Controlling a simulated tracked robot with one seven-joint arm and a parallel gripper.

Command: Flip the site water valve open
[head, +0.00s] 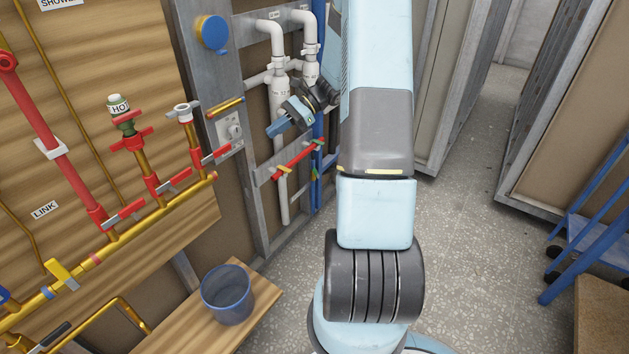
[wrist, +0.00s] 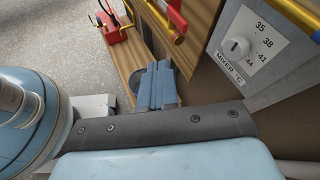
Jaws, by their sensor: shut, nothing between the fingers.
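No readable label marks a site water valve, so I cannot tell which valve it is. In the head view, a brass pipe run on the wooden panel carries a yellow lever (head: 62,272) and red-and-grey levers (head: 125,211). My gripper (head: 278,127) is shut and empty, in front of the white pipes and right of the mixer dial. Its blue fingers also show in the wrist view (wrist: 158,88). My arm hides part of the blue pipe.
The mixer dial plate (wrist: 262,50) is on the metal frame. A blue bucket (head: 228,295) stands on a wooden board below the brass pipes. A blue trolley (head: 595,235) is at the right. The speckled floor (head: 470,230) between has free room.

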